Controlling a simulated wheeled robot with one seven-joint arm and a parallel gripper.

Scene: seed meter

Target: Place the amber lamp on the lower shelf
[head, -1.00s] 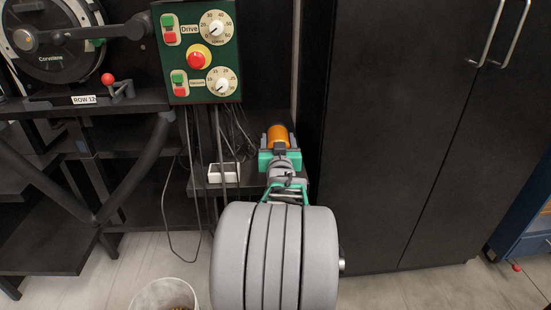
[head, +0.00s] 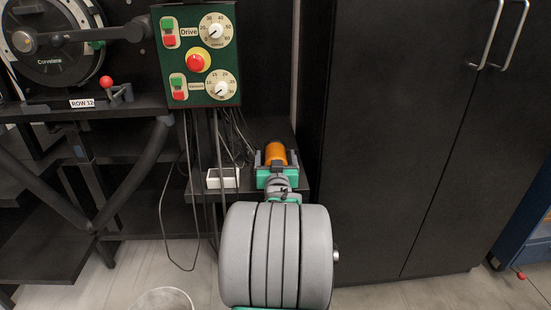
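The amber lamp (head: 275,152) is an orange cylinder above the right part of the small dark lower shelf (head: 245,188). My gripper (head: 275,160), with a green body and dark fingers, has a finger on each side of the lamp and is shut on it. My own grey arm reaches up from the bottom and hides the lamp's near underside. I cannot tell whether the lamp touches the shelf.
A white box (head: 222,178) with cables stands on the shelf left of my gripper. Cables hang from the green control panel (head: 197,55) above. A tall black cabinet (head: 410,140) stands close on the right. A bin (head: 165,299) is on the floor.

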